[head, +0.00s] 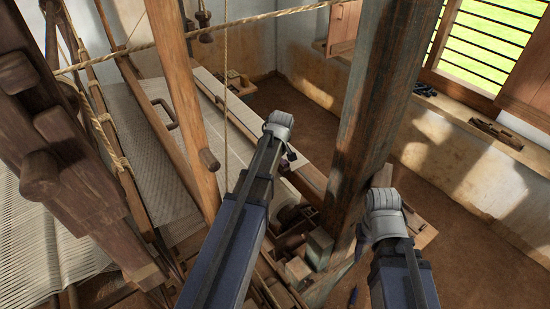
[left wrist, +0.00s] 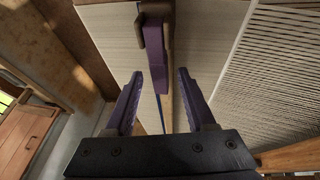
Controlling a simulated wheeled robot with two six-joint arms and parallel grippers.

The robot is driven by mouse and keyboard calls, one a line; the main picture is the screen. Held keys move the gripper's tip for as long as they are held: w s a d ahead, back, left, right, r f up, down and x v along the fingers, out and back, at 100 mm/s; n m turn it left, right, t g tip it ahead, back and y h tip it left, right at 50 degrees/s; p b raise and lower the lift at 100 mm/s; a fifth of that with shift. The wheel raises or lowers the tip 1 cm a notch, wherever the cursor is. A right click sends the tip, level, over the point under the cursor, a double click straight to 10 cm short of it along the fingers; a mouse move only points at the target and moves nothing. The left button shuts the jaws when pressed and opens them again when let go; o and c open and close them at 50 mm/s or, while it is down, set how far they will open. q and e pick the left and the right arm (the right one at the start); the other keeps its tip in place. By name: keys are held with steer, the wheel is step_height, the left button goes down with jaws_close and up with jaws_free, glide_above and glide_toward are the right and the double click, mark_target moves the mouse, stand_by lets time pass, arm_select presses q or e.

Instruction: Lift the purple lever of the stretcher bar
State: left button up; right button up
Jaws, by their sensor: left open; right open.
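The purple lever (left wrist: 153,45) shows in the left wrist view at the top centre, upright in the picture, against a pale surface and beside a thin wooden strip. My left gripper (left wrist: 157,82) is open, with one dark purple finger on each side of the lever's lower end. I cannot tell whether either finger touches it. In the head view my left gripper (head: 288,154) is mostly hidden behind its own wrist. My right gripper (head: 362,243) is open beside the wooden post, its fingers largely hidden. I cannot make out the lever in the head view.
A thick wooden post (head: 376,95) stands between my arms. Loom beams and the pale woven cloth (head: 150,150) fill the left side. A rope (head: 235,22) crosses the top. Small wooden boxes (head: 319,247) sit by the post. Bare floor (head: 478,245) lies at right.

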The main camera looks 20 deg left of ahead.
arm_select(q)
jaws_close()
stand_by(0.5)
stand_by(1.0)
